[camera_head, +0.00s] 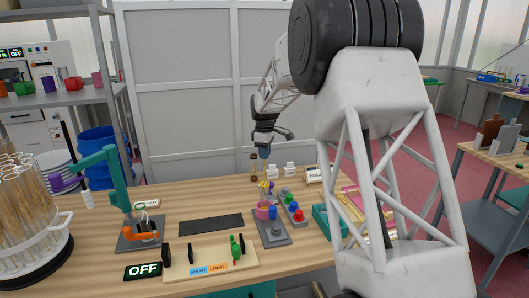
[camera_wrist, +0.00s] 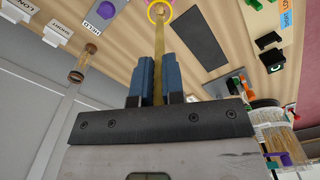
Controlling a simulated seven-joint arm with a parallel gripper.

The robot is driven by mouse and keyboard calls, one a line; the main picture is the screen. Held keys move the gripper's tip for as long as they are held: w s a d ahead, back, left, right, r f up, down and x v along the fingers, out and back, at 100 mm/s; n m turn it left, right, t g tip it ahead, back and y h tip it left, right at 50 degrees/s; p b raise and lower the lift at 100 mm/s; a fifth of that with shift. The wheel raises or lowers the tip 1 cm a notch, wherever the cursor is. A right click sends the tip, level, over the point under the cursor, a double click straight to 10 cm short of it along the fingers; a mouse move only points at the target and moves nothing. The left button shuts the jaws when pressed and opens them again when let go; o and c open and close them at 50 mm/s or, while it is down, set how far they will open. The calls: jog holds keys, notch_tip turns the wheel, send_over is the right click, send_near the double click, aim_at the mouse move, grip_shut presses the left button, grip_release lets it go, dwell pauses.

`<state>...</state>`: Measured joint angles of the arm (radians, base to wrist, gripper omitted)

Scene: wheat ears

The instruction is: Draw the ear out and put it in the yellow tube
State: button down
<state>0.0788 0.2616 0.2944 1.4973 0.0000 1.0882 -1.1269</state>
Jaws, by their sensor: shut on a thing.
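My gripper (camera_head: 264,154) is above the middle of the table. In the wrist view its two blue fingers (camera_wrist: 155,68) are shut on a thin straw-coloured stalk, the ear (camera_wrist: 159,42), which points away from the gripper. The ear's far end lies at a yellow ring (camera_wrist: 149,15), the tube's rim; I cannot tell whether it is inside or just in front. In the head view a small yellow piece (camera_head: 264,186) shows below the gripper, above a pink cup (camera_head: 262,212) on a grey base.
A round rack (camera_head: 15,248) of straw-filled tubes stands at the left. A teal stand (camera_head: 118,185), a dark mat (camera_head: 211,224), and a wooden board (camera_head: 212,259) marked SHORT and LONG occupy the table. Red, blue and green knobs sit right of the cup.

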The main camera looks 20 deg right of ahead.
jog(key=shift+f, duration=1.95)
jog(key=c, duration=1.1)
grip_release()
jog(key=shift+c, duration=0.2)
jog(key=shift+r, duration=3.9)
jog(key=shift+s, duration=0.1)
